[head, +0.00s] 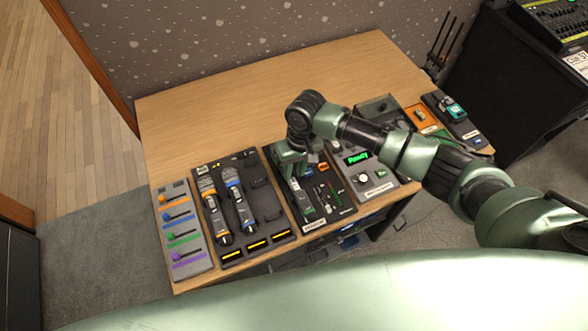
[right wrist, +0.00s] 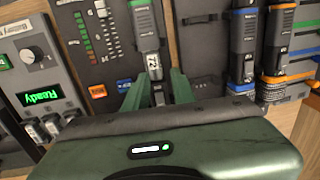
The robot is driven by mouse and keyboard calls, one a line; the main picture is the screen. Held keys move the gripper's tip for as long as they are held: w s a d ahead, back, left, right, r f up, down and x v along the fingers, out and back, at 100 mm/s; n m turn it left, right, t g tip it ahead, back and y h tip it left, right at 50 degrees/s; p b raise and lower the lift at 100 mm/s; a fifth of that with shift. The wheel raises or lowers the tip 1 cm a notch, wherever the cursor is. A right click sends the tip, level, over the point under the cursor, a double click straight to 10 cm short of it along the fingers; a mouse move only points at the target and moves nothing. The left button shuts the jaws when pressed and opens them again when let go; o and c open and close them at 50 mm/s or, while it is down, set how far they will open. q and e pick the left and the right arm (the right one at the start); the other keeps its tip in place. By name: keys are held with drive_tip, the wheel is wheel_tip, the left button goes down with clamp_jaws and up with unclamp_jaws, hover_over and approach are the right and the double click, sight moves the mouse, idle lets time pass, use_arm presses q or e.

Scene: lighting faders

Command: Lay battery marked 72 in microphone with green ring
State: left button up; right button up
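The microphone with the green ring (right wrist: 140,4) lies on a dark board (head: 337,209) in the middle of the row. Its green band is at the top edge of the right wrist view. The white label marked 72 (right wrist: 152,62) shows on the dark body just below the band. The seam between battery and microphone is unclear. My right gripper (right wrist: 159,78) points down over the lower end of this body, with its fingers on either side, apart. In the head view the gripper (head: 293,166) partly covers the microphone. My left gripper is out of view.
Left of the board, a dark rack (head: 232,262) holds microphones with orange (head: 212,205) and blue rings (head: 237,205). A fader panel (head: 177,232) stands at the far left. A grey box (head: 376,187) reading Ready is on the right. The table's back (head: 240,100) is clear.

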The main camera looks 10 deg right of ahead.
sight(293, 184)
wheel_tip(293, 184, down, 3)
drive_tip(key=b, duration=0.2)
drive_tip(key=shift+b, duration=0.35)
drive_tip(key=shift+f, duration=0.25)
drive_tip(key=shift+f+b, duration=0.3)
drive_tip(key=shift+f, duration=0.9)
clamp_jaws()
drive_tip(key=shift+r, duration=0.15)
drive_tip(key=shift+r+p, duration=2.2)
drive_tip(key=shift+p, duration=0.45)
